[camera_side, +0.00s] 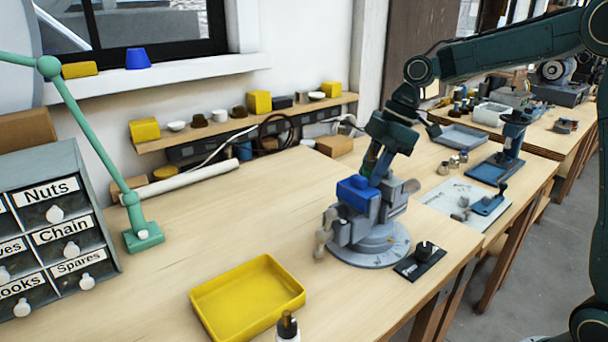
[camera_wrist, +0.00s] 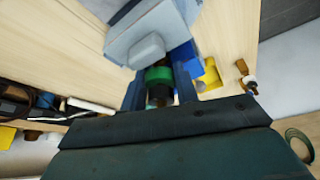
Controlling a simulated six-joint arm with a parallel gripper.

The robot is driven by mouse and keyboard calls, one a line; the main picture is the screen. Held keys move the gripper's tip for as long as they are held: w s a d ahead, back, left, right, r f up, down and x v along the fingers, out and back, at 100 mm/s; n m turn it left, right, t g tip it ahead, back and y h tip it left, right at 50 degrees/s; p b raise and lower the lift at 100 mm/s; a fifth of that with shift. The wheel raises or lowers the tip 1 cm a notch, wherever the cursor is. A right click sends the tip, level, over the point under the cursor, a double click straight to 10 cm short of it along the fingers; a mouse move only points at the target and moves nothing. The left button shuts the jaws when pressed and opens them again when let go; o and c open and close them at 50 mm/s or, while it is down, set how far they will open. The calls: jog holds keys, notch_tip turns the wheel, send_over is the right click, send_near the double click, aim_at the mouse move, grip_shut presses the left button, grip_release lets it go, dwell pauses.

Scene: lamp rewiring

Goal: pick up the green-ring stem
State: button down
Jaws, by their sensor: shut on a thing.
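The green-ring stem (camera_wrist: 158,74) shows in the wrist view as a green band with a dark part below it, between the two blue fingers. My gripper (camera_wrist: 160,88) is shut on it. In the side view my gripper (camera_side: 372,172) points down just above the blue-topped grey vise (camera_side: 350,225). The stem is mostly hidden there by the fingers. The vise also shows in the wrist view (camera_wrist: 140,38), right beside the stem. I cannot tell whether the stem touches the vise.
A yellow tray (camera_side: 248,297) lies on the bench left of the vise, with a dark-capped bottle (camera_side: 287,328) in front. A green lamp arm (camera_side: 143,235) and labelled drawers (camera_side: 55,235) stand left.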

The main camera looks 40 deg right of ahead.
jog(key=shift+s, duration=0.15)
jog(key=shift+r, duration=5.05)
